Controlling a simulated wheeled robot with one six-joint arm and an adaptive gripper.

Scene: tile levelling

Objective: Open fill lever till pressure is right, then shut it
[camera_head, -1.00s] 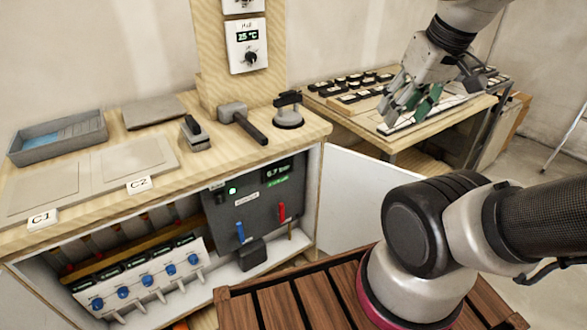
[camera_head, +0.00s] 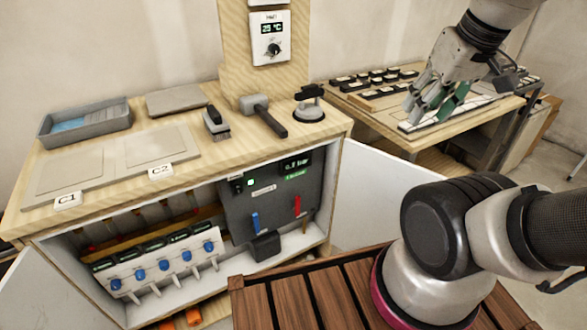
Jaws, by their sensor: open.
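A dark grey panel (camera_head: 277,188) sits inside the open cabinet below the worktop. It carries a blue lever (camera_head: 255,222) and a red lever (camera_head: 297,206), both close to upright; their labels are too small to read, so I cannot tell which is the fill lever. A pressure display (camera_head: 295,166) with green digits ending in "bar" is at the panel's upper right; its exact number is blurred. A green lamp (camera_head: 250,183) is lit at the upper left. My gripper (camera_head: 428,106) is open and empty above the side table, well away from the levers.
An open white cabinet door (camera_head: 375,195) stands right of the panel. A manifold with blue knobs (camera_head: 163,265) is left of it. A mallet (camera_head: 265,116), brush (camera_head: 216,124) and suction cup (camera_head: 309,104) lie on the worktop (camera_head: 225,160). A slatted wooden surface (camera_head: 300,300) is in front.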

